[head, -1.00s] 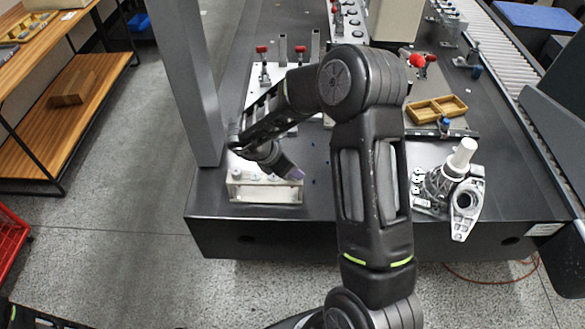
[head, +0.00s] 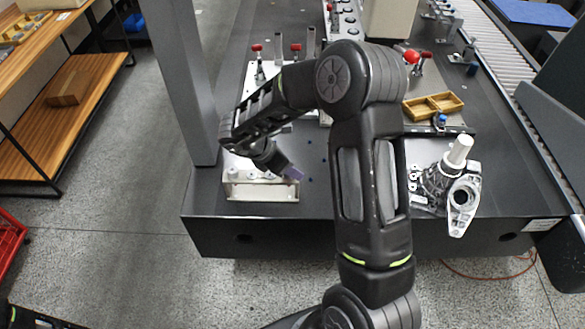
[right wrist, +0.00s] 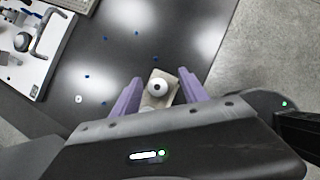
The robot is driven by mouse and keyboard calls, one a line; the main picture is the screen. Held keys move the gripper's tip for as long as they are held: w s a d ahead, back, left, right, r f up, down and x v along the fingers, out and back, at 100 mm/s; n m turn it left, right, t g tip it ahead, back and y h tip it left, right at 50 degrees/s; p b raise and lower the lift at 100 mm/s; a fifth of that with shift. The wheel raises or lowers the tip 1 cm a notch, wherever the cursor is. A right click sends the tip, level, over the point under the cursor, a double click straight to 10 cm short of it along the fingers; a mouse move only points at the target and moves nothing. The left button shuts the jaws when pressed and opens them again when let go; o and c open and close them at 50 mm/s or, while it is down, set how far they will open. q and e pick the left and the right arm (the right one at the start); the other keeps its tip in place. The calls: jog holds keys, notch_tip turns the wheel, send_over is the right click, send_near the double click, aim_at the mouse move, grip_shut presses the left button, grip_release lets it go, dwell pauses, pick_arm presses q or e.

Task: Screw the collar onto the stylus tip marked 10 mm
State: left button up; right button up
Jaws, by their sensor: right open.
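A pale metal rack (head: 262,190) stands at the table's front left, with small whitish round parts on top, partly hidden by my right arm. In the right wrist view, the two purple fingers (right wrist: 160,96) are apart. Between them, in the picture, a pale round part with a dark centre (right wrist: 157,86) sits on a beige block; it looks ungripped. I cannot tell whether this is the collar or a stylus tip. No 10 mm marking is readable.
A grey metal casting with a white cylinder (head: 460,151) stands at the table's front right. A wooden divided tray (head: 433,105) lies behind it. Red-knobbed clamps stand farther back. A grey post (head: 178,80) rises left of the rack. Small blue bits lie on the dark table.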

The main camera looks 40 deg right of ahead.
jog(key=v, duration=0.6)
jog(key=shift+b, duration=0.35)
jog(key=shift+s, duration=0.1)
